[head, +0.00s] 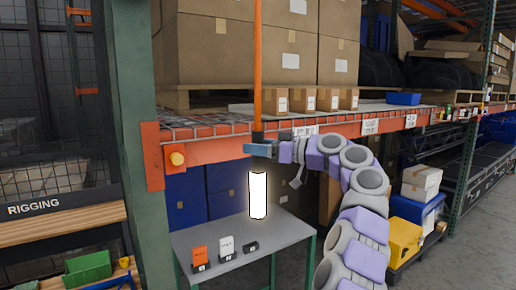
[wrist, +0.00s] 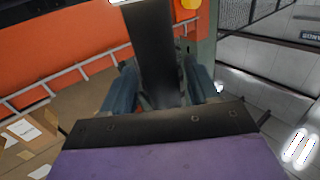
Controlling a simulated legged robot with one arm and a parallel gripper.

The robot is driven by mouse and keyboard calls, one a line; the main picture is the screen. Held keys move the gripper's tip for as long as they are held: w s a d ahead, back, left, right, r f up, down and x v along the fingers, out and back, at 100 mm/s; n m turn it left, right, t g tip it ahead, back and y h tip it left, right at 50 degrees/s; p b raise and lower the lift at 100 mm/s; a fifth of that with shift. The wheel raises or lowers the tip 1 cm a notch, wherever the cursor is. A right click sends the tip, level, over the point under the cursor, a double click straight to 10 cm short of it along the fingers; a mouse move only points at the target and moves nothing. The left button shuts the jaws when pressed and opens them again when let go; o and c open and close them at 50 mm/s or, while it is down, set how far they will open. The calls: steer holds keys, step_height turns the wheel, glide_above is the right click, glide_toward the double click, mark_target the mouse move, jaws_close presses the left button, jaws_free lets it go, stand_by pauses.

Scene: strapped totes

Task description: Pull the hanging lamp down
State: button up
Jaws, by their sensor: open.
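A lit white cylindrical lamp (head: 258,195) hangs upright above a small grey table. An orange pole (head: 257,70) comes down from the top of the head view in line with the lamp and has a black lower part (head: 258,136). In the wrist view, a wide black bar (wrist: 152,50) runs between the two blue fingers of my open gripper (wrist: 162,88).
The grey table (head: 232,236) carries an orange card, a white card and a small black item. An orange rack beam (head: 215,150) with a yellow button (head: 177,158) runs close behind my gripper. A green post (head: 135,120) stands to the left. Boxes fill the shelf above.

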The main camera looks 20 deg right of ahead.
steer(key=p+v, duration=0.2)
steer(key=v, duration=1.5)
steer(key=shift+d, duration=0.25)
steer(key=shift+a+f, duration=0.1)
